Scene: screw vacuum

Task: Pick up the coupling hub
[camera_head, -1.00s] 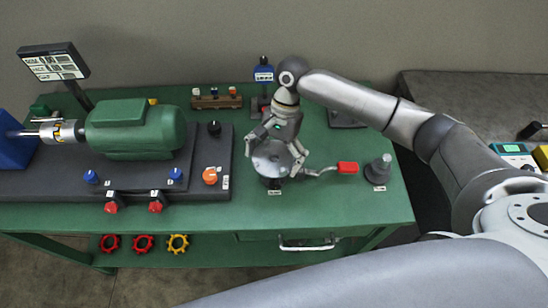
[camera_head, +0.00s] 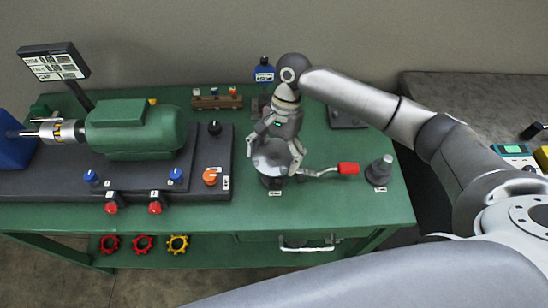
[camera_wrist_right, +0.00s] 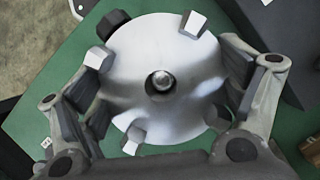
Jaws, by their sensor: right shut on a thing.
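The coupling hub (camera_head: 269,158) is a silver disc with short lugs on its rim and a hole in its centre. In the head view it is over a dark round base near the front of the green bench. My right gripper (camera_head: 276,152) comes down from above, shut on the hub with its fingers at opposite sides of the rim. In the right wrist view the hub (camera_wrist_right: 165,80) fills the space between the fingers of the gripper (camera_wrist_right: 162,95), and a rounded metal tip shows in its hole. Whether the hub is clear of the base is hard to tell. My left gripper is not in view.
A lever with a red handle (camera_head: 348,168) reaches right from the base. A grey post (camera_head: 379,170) stands beyond it. A green motor (camera_head: 135,130) and a panel with knobs are to the left. A blue-topped bottle (camera_head: 264,72) stands behind. Bare bench (camera_head: 330,205) lies in front.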

